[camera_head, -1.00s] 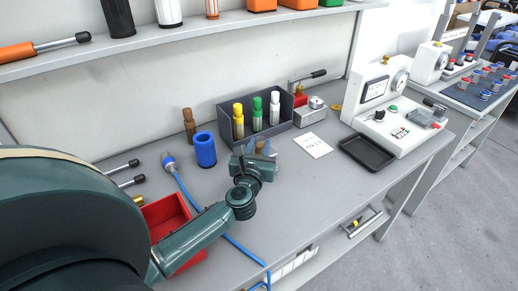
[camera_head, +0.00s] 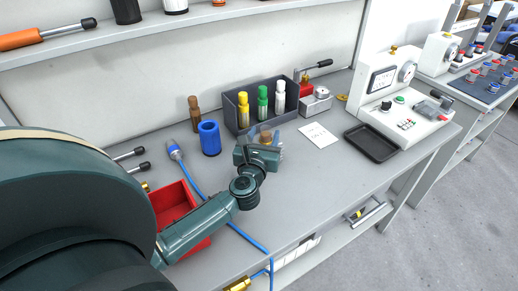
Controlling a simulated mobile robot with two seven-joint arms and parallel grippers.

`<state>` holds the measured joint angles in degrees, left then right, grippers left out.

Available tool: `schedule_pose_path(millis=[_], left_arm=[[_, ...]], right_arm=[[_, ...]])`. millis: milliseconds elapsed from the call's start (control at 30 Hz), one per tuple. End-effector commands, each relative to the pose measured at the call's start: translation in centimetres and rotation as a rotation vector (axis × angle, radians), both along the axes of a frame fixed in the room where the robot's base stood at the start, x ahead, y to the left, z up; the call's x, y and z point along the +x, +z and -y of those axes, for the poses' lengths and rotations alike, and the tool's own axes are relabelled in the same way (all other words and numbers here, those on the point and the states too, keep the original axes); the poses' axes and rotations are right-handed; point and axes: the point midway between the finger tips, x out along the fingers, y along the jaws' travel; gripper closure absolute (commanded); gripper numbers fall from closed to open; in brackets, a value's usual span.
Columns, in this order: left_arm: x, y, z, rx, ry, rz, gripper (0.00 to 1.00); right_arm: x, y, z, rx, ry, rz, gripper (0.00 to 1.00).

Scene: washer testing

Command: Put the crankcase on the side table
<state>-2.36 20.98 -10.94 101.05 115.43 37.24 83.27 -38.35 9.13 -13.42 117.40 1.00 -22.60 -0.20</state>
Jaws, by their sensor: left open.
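I cannot tell for certain which thing is the crankcase. A small copper-coloured part (camera_head: 265,136) stands on the grey workbench (camera_head: 300,190), in front of the dark bin, and is partly hidden by my left gripper. My left gripper (camera_head: 262,146) is open right at this part, its fingers around or just in front of it; contact cannot be made out. My left arm comes in from the lower left. My right gripper is not in view. A second table (camera_head: 478,106) stands at the far right, holding several small red and blue-topped parts.
A dark bin (camera_head: 233,114) holds yellow, green and white bottles. A blue cylinder (camera_head: 210,139), a brown bottle (camera_head: 194,112) and a red tray (camera_head: 166,204) are left. A white card (camera_head: 318,136), black tray (camera_head: 359,149) and white test machine (camera_head: 418,127) are right.

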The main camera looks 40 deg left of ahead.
Motion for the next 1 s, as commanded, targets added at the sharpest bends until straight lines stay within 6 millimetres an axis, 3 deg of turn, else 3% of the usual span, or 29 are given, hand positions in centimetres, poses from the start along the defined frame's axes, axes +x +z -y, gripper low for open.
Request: schedule_pose_path(millis=[300, 500, 700, 1000], left_arm=[[-6.2, -0.5, 2.6, -0.003, 0.0, -0.005, 0.5], [-9.2, -0.4, 3.9, -0.002, 0.0, -0.005, 0.5], [-10.4, -0.1, 4.4, -0.002, 0.001, -0.001, 0.5], [-10.5, -0.1, 4.4, -0.001, 0.001, -0.002, 0.5]], right_arm=[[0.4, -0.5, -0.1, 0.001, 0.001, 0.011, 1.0], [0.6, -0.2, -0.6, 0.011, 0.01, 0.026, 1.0], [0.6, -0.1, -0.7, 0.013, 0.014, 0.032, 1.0], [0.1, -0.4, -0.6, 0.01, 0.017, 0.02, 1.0]])
